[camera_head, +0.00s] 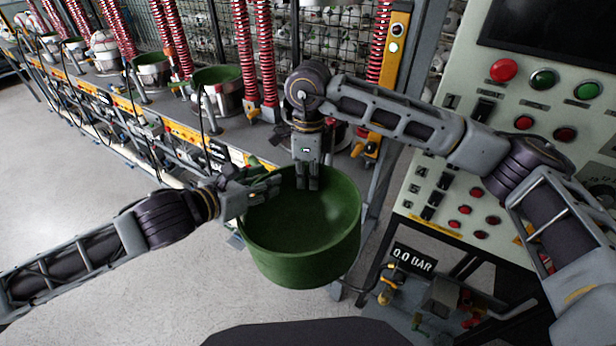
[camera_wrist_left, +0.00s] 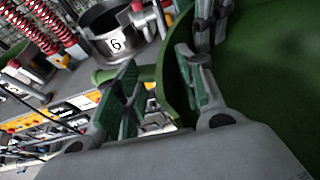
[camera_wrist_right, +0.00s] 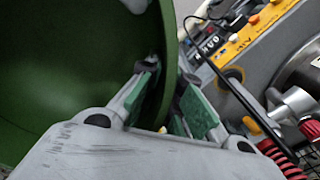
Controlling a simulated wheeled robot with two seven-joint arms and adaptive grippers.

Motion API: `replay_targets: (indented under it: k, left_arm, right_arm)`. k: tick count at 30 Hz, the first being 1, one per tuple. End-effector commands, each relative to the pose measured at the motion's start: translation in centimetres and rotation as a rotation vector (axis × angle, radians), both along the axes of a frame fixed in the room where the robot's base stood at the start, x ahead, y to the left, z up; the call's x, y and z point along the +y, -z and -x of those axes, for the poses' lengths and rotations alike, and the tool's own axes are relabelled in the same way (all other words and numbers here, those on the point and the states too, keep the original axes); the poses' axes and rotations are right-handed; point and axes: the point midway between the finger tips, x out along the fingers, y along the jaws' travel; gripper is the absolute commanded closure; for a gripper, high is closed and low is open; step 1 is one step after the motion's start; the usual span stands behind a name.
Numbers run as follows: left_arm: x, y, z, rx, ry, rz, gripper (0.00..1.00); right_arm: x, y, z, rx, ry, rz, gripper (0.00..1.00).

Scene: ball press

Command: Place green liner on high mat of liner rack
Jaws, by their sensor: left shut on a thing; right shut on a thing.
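The green liner (camera_head: 305,245), a wide round bowl with a thick wall, hangs in the air in front of the machine row, open side up and somewhat tilted. My left gripper (camera_head: 270,188) is shut on its rim at the left; in the left wrist view the liner wall (camera_wrist_left: 178,70) passes between the fingers. My right gripper (camera_head: 308,182) comes down from above and is shut on the far rim; in the right wrist view the wall (camera_wrist_right: 165,50) sits between its fingers. I cannot make out the liner rack or its high mat.
A control panel (camera_head: 455,225) with buttons stands close on the right, a 0.0 BAR display (camera_head: 412,260) below it. A row of presses with red springs (camera_head: 265,60) and green-lined pots (camera_head: 218,78) runs along the back left. A pot marked 6 (camera_wrist_left: 112,38) is near. Grey floor (camera_head: 100,165) is free at left.

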Motion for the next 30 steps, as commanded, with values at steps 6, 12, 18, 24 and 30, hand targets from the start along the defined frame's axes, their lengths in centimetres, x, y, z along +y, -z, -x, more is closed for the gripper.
replay_targets:
  k: [6,12,18,24,30]
  left_arm:
    - [0.0,-0.1,-0.1,-0.001,-0.001,0.002,0.5]
    - [0.0,0.0,-0.1,-0.001,-0.002,0.001,0.41]
    - [0.1,-0.2,-0.2,0.013,-0.01,0.02,0.41]
    - [0.2,-1.0,-0.4,0.064,-0.04,0.101,0.4]
    - [0.5,-2.1,-0.6,0.158,-0.086,0.237,0.36]
  right_arm:
    - [0.1,-0.1,0.1,0.0,-0.003,-0.002,1.0]
    - [0.2,-0.1,0.1,0.001,-0.003,-0.003,1.0]
    - [0.2,-0.1,0.2,0.001,-0.004,-0.004,1.0]
    - [0.2,0.0,0.2,0.002,-0.005,-0.003,1.0]
    - [0.1,0.0,0.2,0.003,-0.004,-0.002,1.0]
